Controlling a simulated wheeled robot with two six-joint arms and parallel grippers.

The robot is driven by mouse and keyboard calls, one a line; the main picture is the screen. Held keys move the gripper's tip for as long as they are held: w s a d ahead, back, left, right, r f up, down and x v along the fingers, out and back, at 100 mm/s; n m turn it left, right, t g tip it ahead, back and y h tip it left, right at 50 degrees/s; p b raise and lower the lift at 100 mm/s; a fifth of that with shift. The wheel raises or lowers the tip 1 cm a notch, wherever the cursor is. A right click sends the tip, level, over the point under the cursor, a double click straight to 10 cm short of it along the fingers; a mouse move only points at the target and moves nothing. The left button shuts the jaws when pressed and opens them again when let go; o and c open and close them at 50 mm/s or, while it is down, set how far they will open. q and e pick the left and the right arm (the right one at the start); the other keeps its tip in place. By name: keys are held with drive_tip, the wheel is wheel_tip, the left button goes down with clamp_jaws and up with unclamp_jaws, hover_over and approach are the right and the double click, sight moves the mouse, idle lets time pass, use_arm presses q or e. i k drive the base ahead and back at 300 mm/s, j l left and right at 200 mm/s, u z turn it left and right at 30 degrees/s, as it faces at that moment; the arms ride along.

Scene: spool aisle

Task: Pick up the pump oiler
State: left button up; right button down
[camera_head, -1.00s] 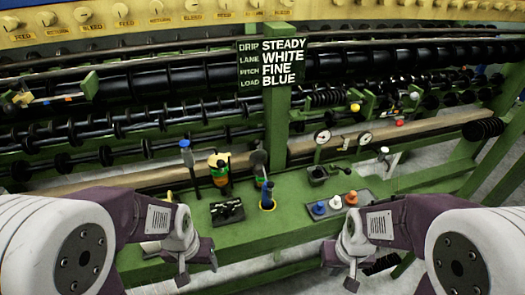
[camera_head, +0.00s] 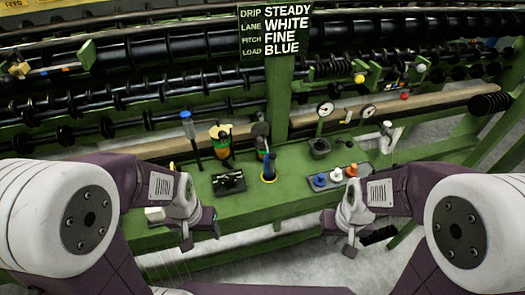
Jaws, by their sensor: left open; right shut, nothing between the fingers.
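Two small upright containers stand at the back of the green bench (camera_head: 215,205). One has a yellow disc on top and a dark body with orange and green (camera_head: 221,143); the other has a grey top and a green and orange body (camera_head: 262,142). Both are small, and I cannot tell for certain which is the pump oiler. My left gripper (camera_head: 199,230) is open and empty at the bench's front left, well short of both. My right gripper (camera_head: 339,235) is shut and empty in front of the bench's right part, apart from everything on it.
A blue-topped black tool (camera_head: 191,138) stands at left. A black rack (camera_head: 229,183) and a blue item in a yellow ring (camera_head: 268,167) lie nearer. A tray with blue, white and orange-topped pieces (camera_head: 337,176) is at right. A sign post (camera_head: 279,95) rises behind.

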sight(268, 166)
drive_tip(key=i+u, duration=0.15)
drive_tip(key=u, duration=0.2)
drive_tip(key=i+u, duration=0.2)
drive_tip(key=u, duration=0.15)
drive_tip(key=i+l+u, duration=0.15)
drive_tip(key=u, duration=0.2)
